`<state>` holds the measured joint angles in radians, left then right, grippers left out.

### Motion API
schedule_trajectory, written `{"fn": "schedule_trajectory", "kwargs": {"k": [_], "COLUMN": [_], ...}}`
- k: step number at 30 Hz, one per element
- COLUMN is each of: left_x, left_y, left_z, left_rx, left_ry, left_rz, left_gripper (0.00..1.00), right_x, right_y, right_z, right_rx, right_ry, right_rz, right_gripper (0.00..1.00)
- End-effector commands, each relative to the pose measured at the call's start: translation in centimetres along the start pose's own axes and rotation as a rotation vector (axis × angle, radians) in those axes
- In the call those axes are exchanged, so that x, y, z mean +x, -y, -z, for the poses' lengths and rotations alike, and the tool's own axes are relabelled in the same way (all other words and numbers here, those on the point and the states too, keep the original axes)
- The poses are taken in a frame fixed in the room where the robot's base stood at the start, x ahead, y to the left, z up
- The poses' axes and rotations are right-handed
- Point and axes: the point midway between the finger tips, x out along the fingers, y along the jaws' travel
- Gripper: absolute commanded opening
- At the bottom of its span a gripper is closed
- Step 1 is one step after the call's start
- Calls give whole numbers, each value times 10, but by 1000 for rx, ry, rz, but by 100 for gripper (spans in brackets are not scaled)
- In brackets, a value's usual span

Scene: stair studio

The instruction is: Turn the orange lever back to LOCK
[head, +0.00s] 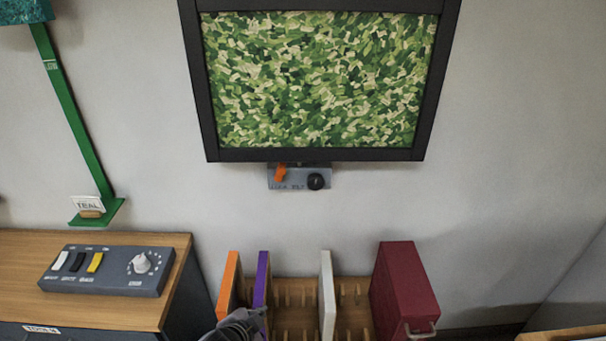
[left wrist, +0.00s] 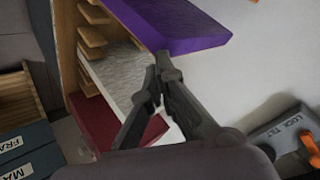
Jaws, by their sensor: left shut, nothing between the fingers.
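The orange lever (head: 280,172) is on the left half of a small grey plate (head: 298,186) under the framed green picture. In the left wrist view the lever (left wrist: 309,144) is at the right edge, partly cut off, near the words LOCK and TILT on the plate (left wrist: 280,130). I cannot tell which word it points to. My left gripper (head: 258,316) is low in the head view, by the purple panel and well below the lever. In the left wrist view its fingers (left wrist: 158,84) are shut and empty, apart from the lever. My right gripper is not in view.
A black knob (head: 316,181) sits right of the lever. Below stands a wooden rack with orange (head: 229,283), purple (head: 262,278) and white (head: 327,296) panels and a dark red box (head: 400,290). A switch box (head: 108,270) is on the left desk. The wall between plate and rack is clear.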

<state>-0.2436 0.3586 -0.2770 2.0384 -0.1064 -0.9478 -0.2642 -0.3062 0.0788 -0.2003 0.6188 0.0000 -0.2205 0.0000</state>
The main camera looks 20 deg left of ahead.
Motion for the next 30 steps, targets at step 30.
{"fn": "schedule_trajectory", "kwargs": {"k": [30], "left_x": [-78], "left_y": [163], "left_z": [214], "left_rx": [959], "left_ry": [-524], "left_rz": [572], "left_gripper": [0], "right_x": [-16], "right_y": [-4], "right_z": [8], "right_rx": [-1], "right_ry": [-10], "right_rz": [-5], "right_gripper": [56]}}
